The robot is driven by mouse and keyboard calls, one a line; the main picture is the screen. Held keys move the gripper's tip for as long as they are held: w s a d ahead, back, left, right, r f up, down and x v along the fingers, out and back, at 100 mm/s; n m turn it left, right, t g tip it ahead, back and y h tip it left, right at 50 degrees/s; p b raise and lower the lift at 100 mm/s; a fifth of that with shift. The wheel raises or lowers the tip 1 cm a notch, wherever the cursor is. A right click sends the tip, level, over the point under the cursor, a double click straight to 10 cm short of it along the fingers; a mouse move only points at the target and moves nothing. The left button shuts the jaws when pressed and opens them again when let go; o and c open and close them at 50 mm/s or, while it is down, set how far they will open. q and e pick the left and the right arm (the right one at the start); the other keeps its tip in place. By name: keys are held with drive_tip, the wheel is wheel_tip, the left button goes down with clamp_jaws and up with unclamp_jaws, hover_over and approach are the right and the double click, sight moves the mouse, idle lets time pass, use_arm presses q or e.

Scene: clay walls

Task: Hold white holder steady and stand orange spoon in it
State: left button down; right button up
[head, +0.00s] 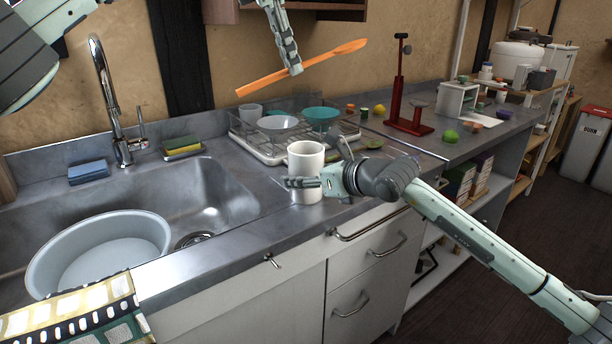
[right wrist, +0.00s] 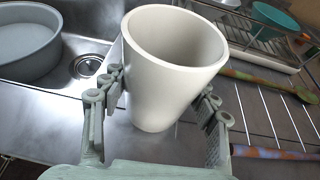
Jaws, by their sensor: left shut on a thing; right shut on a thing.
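The white holder (head: 306,162) is a tall, open cup standing upright on the steel counter, right of the sink. My right gripper (head: 303,184) is shut on it low on its body. In the right wrist view the white holder (right wrist: 168,85) sits between the two fingers of my right gripper (right wrist: 162,98), and the inside that shows looks empty. The orange spoon (head: 334,53) is in the air, above and behind the holder. My left gripper (head: 294,69) is shut on it near its middle. The spoon lies slanted, its right end higher than its left.
A dish rack (head: 262,148) with bowls stands behind the holder. A sink holding a grey basin (head: 98,250) lies left. A red stand (head: 402,108) is farther right. In the right wrist view a long utensil with a green end (right wrist: 262,82) lies right of the holder.

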use_arm(q)
wheel_tip(320, 180, down, 12)
idle(1.4)
drive_tip(key=shift+f, duration=0.1)
drive_tip(key=c, duration=1.5)
unclamp_jaws()
drive_tip(key=shift+o, duration=0.2)
drive_tip(key=v, duration=1.2)
